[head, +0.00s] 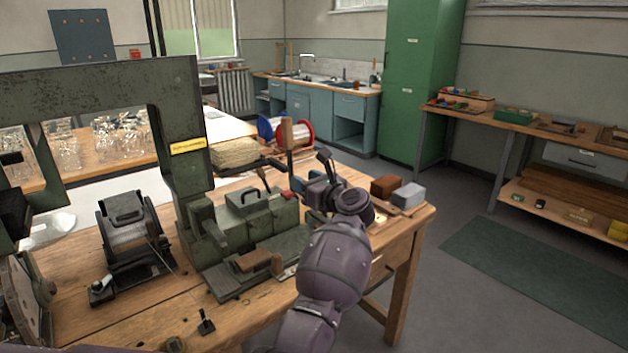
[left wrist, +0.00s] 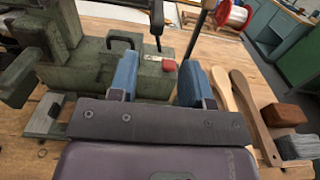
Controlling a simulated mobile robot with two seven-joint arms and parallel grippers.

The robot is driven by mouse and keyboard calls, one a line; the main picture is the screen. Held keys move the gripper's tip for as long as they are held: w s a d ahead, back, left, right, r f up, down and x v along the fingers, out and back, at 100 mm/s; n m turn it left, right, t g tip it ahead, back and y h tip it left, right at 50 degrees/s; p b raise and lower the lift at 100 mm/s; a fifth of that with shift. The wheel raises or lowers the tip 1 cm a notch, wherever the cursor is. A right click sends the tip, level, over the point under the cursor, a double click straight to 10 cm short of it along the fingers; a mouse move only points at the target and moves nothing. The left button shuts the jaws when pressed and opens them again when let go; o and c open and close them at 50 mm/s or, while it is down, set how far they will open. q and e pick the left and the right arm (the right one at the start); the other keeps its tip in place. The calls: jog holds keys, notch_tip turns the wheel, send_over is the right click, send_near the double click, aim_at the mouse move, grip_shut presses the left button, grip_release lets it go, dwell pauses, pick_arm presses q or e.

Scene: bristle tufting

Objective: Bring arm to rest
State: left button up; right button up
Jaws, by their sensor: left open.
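My left arm, purple, reaches up from the bottom of the head view over the bench's right part. Its gripper (head: 314,187) is near the right end of the green tufting machine (head: 248,222). In the left wrist view its two blue fingers stand wide apart, and the gap between them (left wrist: 160,72) is empty. The green machine body (left wrist: 90,65) with a red part (left wrist: 169,66) lies beyond and to the left of the fingers. My right gripper does not show in either view.
A brown block (head: 383,186) and a grey block (head: 408,195) sit near the bench's right corner. Wooden handles (left wrist: 254,115) lie right of the fingers. A red-rimmed spool (head: 303,131) and a bristle bundle (head: 236,153) are behind.

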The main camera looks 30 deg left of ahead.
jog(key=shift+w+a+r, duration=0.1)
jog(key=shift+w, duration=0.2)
